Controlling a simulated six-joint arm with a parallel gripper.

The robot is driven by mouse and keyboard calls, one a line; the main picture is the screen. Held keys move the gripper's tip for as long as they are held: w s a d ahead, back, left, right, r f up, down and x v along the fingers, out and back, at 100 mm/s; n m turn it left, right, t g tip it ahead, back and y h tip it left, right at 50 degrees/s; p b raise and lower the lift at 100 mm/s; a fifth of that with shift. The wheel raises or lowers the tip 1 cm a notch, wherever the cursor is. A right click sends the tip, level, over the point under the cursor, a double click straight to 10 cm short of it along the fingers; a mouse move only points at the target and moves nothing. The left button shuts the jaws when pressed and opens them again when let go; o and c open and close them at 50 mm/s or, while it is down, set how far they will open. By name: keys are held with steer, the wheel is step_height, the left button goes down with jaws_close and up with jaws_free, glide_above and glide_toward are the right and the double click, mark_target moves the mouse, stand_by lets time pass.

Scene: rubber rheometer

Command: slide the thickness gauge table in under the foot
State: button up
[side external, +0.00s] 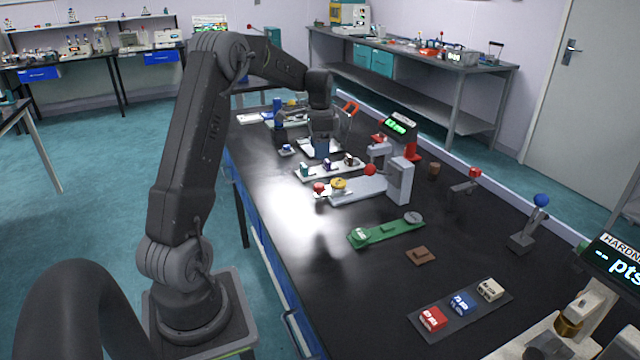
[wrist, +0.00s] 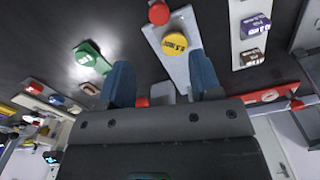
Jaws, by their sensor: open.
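The thickness gauge (side external: 400,180) is a grey frame on a pale base in mid-bench, with a green-lit display (side external: 400,125) behind it. The sliding table sits at the base's near-left end, out from under the gauge's head. It carries a yellow disc (side external: 338,184) and has a red knob (side external: 319,187) at its outer end. In the wrist view the yellow disc (wrist: 174,44) and red knob (wrist: 158,12) show beyond my fingers. My gripper (side external: 320,147) is open and empty, pointing down above the bench behind the sample tray. Its blue fingers (wrist: 160,68) are apart. The foot's underside is not clear.
A white tray (side external: 313,176) with several small samples lies between my gripper and the gauge. A green fixture (side external: 385,231), a brown block (side external: 422,256) and a dark tray (side external: 418,318) of coloured blocks lie nearer. Bare bench shows left of the green fixture.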

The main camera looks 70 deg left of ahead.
mark_target(320, 185)
step_height(320, 185, down, 12)
steer(key=shift+r, duration=0.2)
jaws_close()
stand_by(0.6)
